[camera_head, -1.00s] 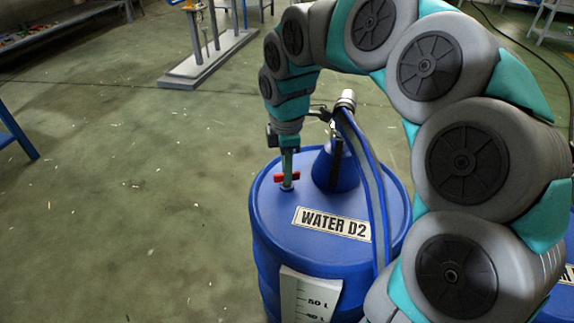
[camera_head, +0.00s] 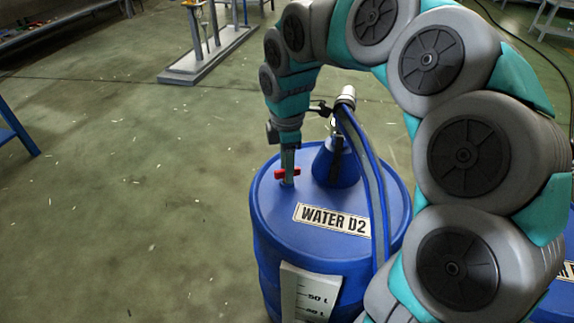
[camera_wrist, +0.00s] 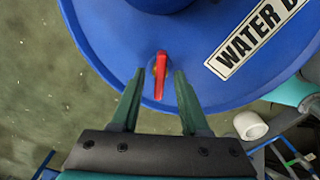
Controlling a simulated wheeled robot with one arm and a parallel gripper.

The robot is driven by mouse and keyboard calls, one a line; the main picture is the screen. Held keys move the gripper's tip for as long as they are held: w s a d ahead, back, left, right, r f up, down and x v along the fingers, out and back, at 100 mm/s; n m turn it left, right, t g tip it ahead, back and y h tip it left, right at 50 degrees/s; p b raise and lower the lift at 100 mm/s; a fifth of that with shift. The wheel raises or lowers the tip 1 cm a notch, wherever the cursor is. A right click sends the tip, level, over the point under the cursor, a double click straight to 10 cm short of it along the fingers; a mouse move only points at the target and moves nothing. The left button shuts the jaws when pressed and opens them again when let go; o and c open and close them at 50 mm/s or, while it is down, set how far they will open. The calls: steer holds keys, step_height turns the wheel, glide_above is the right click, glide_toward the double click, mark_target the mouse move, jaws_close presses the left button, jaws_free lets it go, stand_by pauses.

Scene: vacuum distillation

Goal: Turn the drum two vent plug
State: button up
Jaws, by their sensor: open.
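The blue drum (camera_head: 275,222) labelled WATER D2 stands upright on the floor, and its top also shows in the wrist view (camera_wrist: 110,38). The red vent plug handle (camera_head: 280,175) sits on the drum top near its left edge. In the wrist view the red handle (camera_wrist: 160,75) lies between the fingertips, pointing along the fingers. My gripper (camera_head: 288,172) points straight down at the plug from above. In the wrist view my gripper (camera_wrist: 160,82) is open, with one finger on each side of the handle and visible gaps.
A blue funnel-like cone (camera_head: 337,167) with a blue hose (camera_head: 372,180) rises from the drum top, close right of my gripper. A grey stand base (camera_head: 205,60) is behind. Open floor (camera_head: 120,200) lies left of the drum.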

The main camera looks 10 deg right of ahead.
steer(key=shift+r, duration=3.9)
